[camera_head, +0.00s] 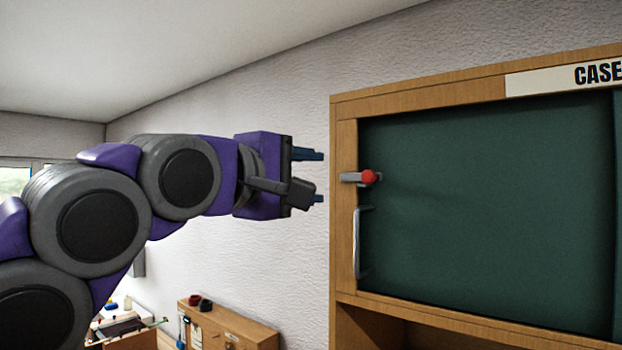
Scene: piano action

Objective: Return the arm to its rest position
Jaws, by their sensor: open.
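My arm reaches in from the left side of the head view, raised and stretched to the right. My gripper (319,177) is open and empty at its end, with its blue fingers pointing right. The fingertips are a little left of the wooden cabinet (343,140) in the picture, and I see no contact with it. The cabinet has a green door panel (480,200), a grey latch lever with a red knob (368,177), and a metal handle (359,243) below the lever. The door looks closed.
A sign reading "CASE" (590,76) is on the cabinet's top frame. A low wooden unit (230,325) with small cups on it stands below at the back. A cluttered bench (122,325) is at the lower left. The space before the white wall looks free.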

